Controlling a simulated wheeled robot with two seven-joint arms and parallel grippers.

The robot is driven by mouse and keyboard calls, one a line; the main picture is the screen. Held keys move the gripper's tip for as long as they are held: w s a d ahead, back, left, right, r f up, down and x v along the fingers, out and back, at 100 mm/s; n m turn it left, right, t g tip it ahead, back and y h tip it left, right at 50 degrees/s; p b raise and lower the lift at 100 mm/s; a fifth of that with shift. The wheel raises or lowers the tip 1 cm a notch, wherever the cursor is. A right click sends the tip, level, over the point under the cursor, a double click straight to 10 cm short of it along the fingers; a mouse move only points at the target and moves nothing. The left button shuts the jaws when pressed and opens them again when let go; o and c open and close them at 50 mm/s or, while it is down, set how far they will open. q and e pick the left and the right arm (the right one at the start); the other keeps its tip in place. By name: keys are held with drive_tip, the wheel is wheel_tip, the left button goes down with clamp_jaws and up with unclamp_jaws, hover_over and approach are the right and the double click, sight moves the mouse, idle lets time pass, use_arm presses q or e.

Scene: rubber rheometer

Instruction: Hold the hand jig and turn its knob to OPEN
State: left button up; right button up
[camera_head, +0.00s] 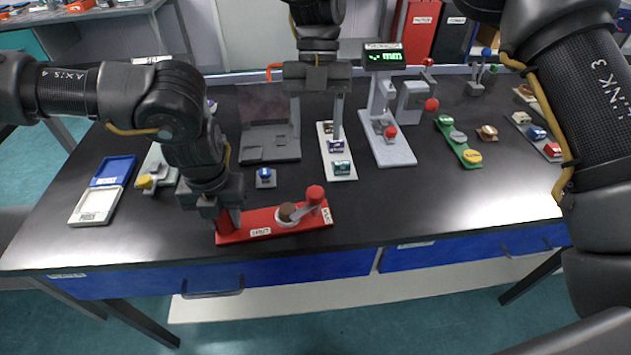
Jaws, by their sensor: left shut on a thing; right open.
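The red hand jig (262,234) lies on the black bench near its front edge. A brown disc on a pale round seat (288,212) is at its middle. A grey lever runs from there toward the right end, with a red knob (315,194) on top. Small white labels at the front and right end are too small to read surely. My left gripper (224,216) points down and is shut on the red upright grip at the jig's left end, partly hidden by the fingers. My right gripper (317,138) is open and empty, pointing down behind the jig, apart from the knob.
Behind the jig stand a grey plate fixture (268,145), a white tray with sample blocks (343,168), a small blue-topped block (265,178) and a gauge with green display (388,150). A green strip (457,142) is right; blue and white trays (95,205) are left. The front right bench is clear.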

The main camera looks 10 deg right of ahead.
sight(314, 190)
drive_tip(key=x, duration=1.1)
drive_tip(key=shift+s+f, duration=0.1)
drive_tip(key=shift+f, duration=0.3)
drive_tip(key=c, duration=1)
drive_tip(key=shift+n, duration=0.3)
drive_tip(key=n+h, duration=0.1)
drive_tip(key=n, duration=0.1)
drive_tip(key=n+h, duration=0.1)
drive_tip(key=n, duration=0.2)
drive_tip(key=shift+a, duration=0.25)
drive_tip(key=n+h, duration=0.1)
drive_tip(key=n, duration=0.2)
drive_tip(key=n+t+h, duration=0.1)
drive_tip(key=n, duration=0.2)
drive_tip(key=shift+s+a, duration=0.1)
drive_tip(key=shift+a, duration=0.05)
drive_tip(key=shift+n+h, duration=0.3)
